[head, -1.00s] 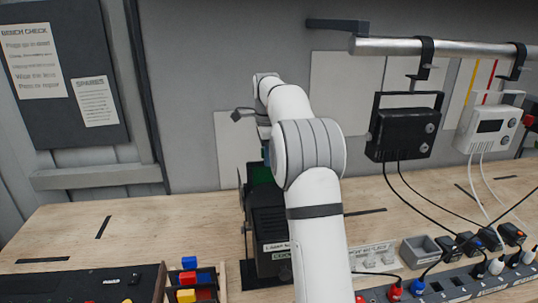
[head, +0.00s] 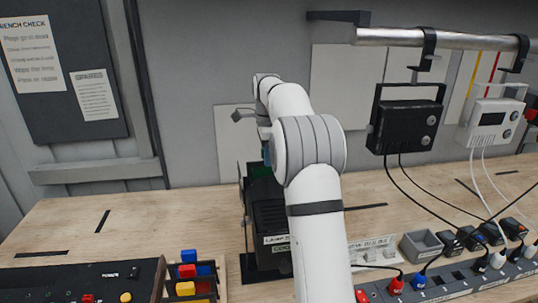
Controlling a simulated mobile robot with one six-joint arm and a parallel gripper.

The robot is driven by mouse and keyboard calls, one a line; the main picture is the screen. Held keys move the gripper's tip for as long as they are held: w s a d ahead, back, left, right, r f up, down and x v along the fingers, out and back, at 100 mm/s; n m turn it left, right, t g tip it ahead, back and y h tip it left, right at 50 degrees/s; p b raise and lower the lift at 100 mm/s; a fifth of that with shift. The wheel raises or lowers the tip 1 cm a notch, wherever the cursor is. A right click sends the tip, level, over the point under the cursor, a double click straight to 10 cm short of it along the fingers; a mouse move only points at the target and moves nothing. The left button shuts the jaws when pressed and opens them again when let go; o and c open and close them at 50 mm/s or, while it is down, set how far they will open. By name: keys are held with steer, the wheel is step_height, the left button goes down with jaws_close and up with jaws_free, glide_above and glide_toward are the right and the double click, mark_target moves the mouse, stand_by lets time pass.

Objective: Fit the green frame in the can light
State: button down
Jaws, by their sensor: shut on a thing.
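The can light (head: 270,225) is a black ribbed housing with a white label on its front. It stands on the bench, left of my arm, on a dark base. A small part of the green frame (head: 260,171) shows dark green at the top of the can light. My gripper (head: 266,154) is just above it, shut on the green frame and mostly hidden behind my own arm link. The frame's lower part is out of sight, so I cannot tell how deep it sits or whether it is straight.
A control panel (head: 80,284) and a rack of coloured blocks (head: 192,275) stand at the front left. A grey bin (head: 421,250) and a power strip (head: 440,284) with plugs are at the right. Black (head: 405,122) and white (head: 490,122) units hang from a rail.

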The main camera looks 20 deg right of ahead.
steer(key=shift+f+b, duration=1.05)
steer(key=shift+f, duration=0.8)
steer(key=c, duration=1.3)
jaws_free()
